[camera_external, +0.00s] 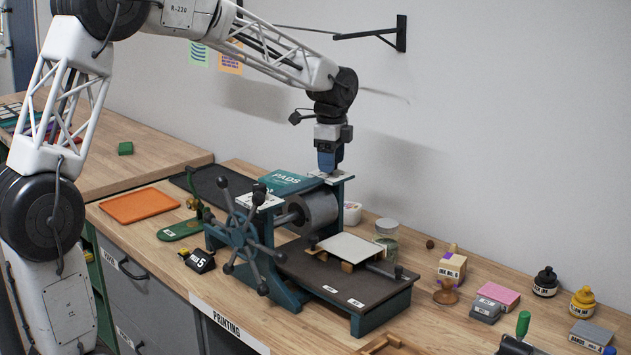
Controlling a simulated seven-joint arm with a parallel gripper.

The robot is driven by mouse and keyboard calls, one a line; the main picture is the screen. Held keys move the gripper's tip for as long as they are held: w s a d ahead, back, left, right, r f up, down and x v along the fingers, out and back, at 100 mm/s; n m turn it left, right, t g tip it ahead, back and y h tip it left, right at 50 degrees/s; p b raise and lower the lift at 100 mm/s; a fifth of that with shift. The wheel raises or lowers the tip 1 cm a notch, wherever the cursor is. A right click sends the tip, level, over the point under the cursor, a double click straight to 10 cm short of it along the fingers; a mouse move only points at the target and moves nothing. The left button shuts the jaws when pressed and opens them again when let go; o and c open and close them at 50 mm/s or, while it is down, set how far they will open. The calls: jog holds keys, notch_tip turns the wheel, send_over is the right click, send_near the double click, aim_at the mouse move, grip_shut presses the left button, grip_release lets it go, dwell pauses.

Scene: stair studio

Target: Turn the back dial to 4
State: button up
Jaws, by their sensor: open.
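A teal printing press (352,310) with a spoked handwheel (243,238) and a grey roller (316,207) stands on the wooden bench. Its near upright has a white top plate (262,201) with a small dark knob (259,190). Its far upright has another white plate (338,178), where the back dial seems to be. My gripper (326,168) points down right over this far plate, at or just above it. It is open. The dial there is hidden by the gripper or too small to make out, so its number and any contact cannot be told.
A glass jar (387,238), stamps and ink bottles (545,281) are to the right. An orange tray (138,205) and a number stamp (201,261) are to the left. A wall bracket (401,33) sticks out above.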

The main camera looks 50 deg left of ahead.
jog(key=shift+r, duration=3.9)
jog(key=shift+s+d+r, duration=0.15)
jog(key=shift+s+d, duration=0.05)
jog(key=shift+s, duration=0.45)
jog(key=s+d+n+t, duration=0.1)
jog(key=s+d+n, duration=0.15)
jog(key=s, duration=0.85)
jog(key=s+d+n, duration=0.2)
jog(key=s+n, duration=0.2)
jog(key=s, duration=0.7)
jog(key=s+d+f+n, duration=0.1)
jog(key=s+f+n, duration=0.2)
jog(key=s, duration=0.6)
jog(key=s+d+f+n+t, duration=0.1)
jog(key=s+f+n, duration=0.2)
jog(key=s, duration=0.7)
jog(key=shift+s+d+f+t, duration=0.25)
jog(key=shift+s+f+t, duration=0.05)
jog(key=shift+f, duration=0.6)
